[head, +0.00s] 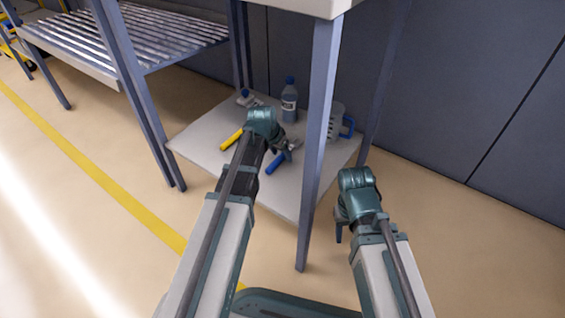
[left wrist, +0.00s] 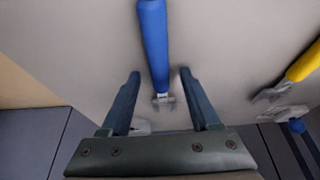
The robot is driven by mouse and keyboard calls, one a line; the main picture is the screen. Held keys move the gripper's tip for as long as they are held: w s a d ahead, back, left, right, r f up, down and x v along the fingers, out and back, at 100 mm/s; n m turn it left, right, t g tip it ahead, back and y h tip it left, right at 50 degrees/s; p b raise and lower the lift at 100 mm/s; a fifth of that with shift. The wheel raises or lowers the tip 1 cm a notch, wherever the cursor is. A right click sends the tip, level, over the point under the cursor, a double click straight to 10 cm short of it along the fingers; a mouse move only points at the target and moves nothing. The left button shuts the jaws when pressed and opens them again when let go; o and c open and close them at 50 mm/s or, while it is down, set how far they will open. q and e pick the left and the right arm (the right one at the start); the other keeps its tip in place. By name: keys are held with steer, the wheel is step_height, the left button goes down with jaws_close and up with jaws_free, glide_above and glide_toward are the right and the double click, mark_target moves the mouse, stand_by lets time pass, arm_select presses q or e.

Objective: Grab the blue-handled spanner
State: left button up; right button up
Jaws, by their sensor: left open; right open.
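The blue-handled spanner (head: 276,163) lies on the low shelf (head: 205,150) under the bench. In the left wrist view its blue handle (left wrist: 154,45) runs up from the frame's middle, and its grey metal head lies between the two fingers as seen. My left gripper (head: 284,152) is open, over the shelf at the spanner's head end; it also shows in the left wrist view (left wrist: 160,76). I cannot tell the exact height gap. No contact shows. My right gripper (head: 340,230) is open and empty, outside the shelf, right of the front bench leg.
A yellow-handled tool (head: 231,139) lies left of the spanner. A clear bottle (head: 289,103), a jug with a blue handle (head: 336,123) and a small blue-capped item (head: 246,98) are further back. The bench leg (head: 319,150) stands between my arms.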

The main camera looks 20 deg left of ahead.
arm_select(q)
steer(key=shift+f, duration=0.1)
steer(key=shift+f, duration=0.2)
stand_by(0.4)
jaws_close()
